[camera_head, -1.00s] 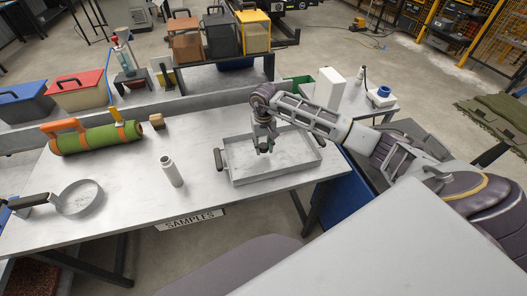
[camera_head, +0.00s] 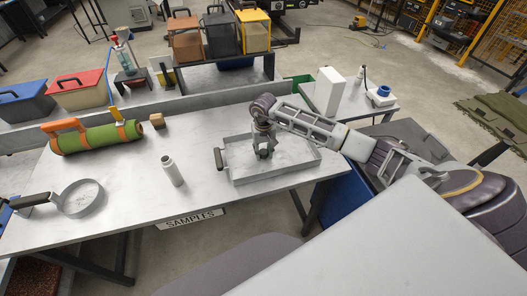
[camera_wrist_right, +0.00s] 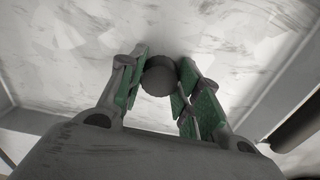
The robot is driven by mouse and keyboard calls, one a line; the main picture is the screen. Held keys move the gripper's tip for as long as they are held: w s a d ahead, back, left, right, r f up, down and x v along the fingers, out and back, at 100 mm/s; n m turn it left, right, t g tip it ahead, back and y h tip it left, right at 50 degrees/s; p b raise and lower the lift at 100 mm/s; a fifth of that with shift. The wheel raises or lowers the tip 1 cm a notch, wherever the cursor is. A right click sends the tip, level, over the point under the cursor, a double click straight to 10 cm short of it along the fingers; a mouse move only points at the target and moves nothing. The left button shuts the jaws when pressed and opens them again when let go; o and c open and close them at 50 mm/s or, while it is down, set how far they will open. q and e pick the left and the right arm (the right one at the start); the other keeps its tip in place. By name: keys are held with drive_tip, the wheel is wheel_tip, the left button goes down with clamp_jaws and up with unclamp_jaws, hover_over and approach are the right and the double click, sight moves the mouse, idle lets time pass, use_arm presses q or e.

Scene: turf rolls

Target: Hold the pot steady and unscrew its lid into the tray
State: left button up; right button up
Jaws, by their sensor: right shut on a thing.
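A small white pot (camera_head: 172,170) stands upright on the grey table, left of the tray; no lid shows on its neck. The shallow metal tray (camera_head: 235,180) lies at the table's right end. My right gripper (camera_head: 264,154) is inside the tray's outline, pointing down and low over its floor. In the right wrist view, the green-padded fingers (camera_wrist_right: 164,86) are shut on a dark round lid (camera_wrist_right: 159,77). I cannot tell whether the lid touches the tray floor. My left gripper is not in view, and nothing holds the pot.
A green roll with orange straps (camera_head: 97,138) and a small wooden block (camera_head: 157,121) lie at the back of the table. A round sieve-like pan (camera_head: 82,198) lies at the left. A raised shelf (camera_head: 225,67) with bins stands behind. The table around the pot is clear.

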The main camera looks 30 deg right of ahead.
sight(264, 152)
drive_tip(key=o, duration=1.1)
drive_tip(key=shift+r+p, duration=0.15)
drive_tip(key=shift+p, duration=0.15)
drive_tip(key=shift+r, duration=0.35)
drive_tip(key=shift+r+b, duration=1.3)
drive_tip(key=shift+r, duration=4.3)
drive_tip(key=shift+s, duration=0.1)
